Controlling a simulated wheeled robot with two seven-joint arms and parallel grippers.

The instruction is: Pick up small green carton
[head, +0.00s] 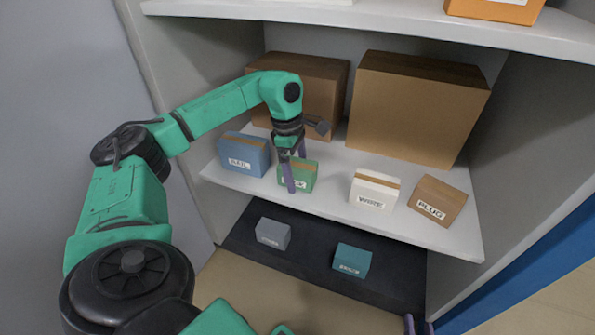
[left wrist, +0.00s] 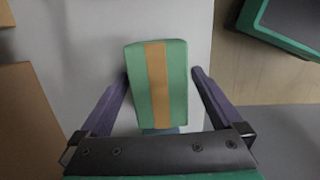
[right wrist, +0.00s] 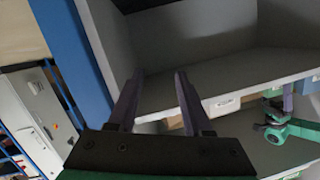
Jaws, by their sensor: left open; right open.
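The small green carton (head: 300,176) stands on the middle shelf between a blue box and a white box. My left gripper (head: 297,172) is over it with its fingers pointing down, one finger in front of the carton's label. In the left wrist view the green carton (left wrist: 158,85), with a tan tape strip along its top, lies between the two open fingers (left wrist: 160,80). A gap shows between each finger and the carton. My right gripper (head: 418,326) is at the bottom edge of the head view. In the right wrist view its fingers (right wrist: 158,82) are open and empty.
The blue box (head: 244,155), white box (head: 373,190) and brown box (head: 437,201) share the shelf (head: 330,206). Large cardboard boxes (head: 415,108) stand behind. A grey box (head: 272,233) and teal box (head: 351,260) are below. An upper shelf (head: 380,19) overhangs.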

